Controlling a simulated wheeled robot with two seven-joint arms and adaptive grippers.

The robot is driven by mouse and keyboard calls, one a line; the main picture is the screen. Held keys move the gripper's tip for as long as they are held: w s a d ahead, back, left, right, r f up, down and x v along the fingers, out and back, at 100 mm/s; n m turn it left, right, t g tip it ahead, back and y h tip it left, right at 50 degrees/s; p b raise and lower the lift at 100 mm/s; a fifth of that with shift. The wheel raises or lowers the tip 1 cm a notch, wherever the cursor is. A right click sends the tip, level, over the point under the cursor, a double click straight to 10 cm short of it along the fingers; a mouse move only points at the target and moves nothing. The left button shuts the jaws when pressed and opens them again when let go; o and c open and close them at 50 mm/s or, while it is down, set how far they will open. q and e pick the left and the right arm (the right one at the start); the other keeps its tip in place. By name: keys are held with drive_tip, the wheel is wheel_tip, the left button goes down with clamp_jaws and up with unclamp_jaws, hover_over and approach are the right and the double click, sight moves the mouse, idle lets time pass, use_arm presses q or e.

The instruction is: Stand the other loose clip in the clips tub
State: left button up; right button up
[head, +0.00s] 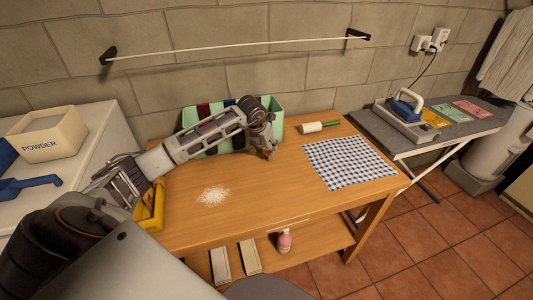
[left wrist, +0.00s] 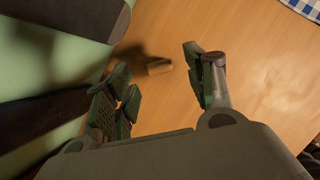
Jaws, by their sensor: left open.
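My left gripper (head: 266,149) is low over the table just in front of the mint-green bin. In the left wrist view its two fingers (left wrist: 160,88) are spread, with nothing between the pads that I can see held. A small brown wooden piece, probably the loose clip (left wrist: 158,66), is on the table beyond the fingertips, in line with the gap. In the head view it is not clear beside the gripper. A yellow container (head: 157,212), possibly the clips tub, is at the table's left edge, partly hidden by my left arm; its contents cannot be made out.
White powder (head: 212,196) lies on the table (head: 250,215). The front middle is clear.

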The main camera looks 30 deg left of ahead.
sight(266, 149)
use_arm(q)
drive_tip(key=x, duration=0.3)
drive_tip(key=shift+f+p, duration=0.3)
drive_tip(key=shift+w+f, duration=0.2)
drive_tip(key=shift+f, duration=0.1)
drive_tip(key=c, duration=0.6)
drive_tip(key=shift+c, duration=1.1)
use_arm(e)
drive_tip(key=shift+s+a+r, duration=0.1)
drive_tip(key=shift+a+r, duration=0.1)
drive_tip(key=shift+a, duration=0.25)
drive_tip(key=shift+s+a+r, duration=0.1)
drive_tip(key=shift+a+r, duration=0.05)
drive_tip(key=shift+a, duration=0.25)
use_arm(q)
drive_tip(key=shift+r, duration=0.2)
use_arm(e)
drive_tip(key=shift+w, duration=0.15)
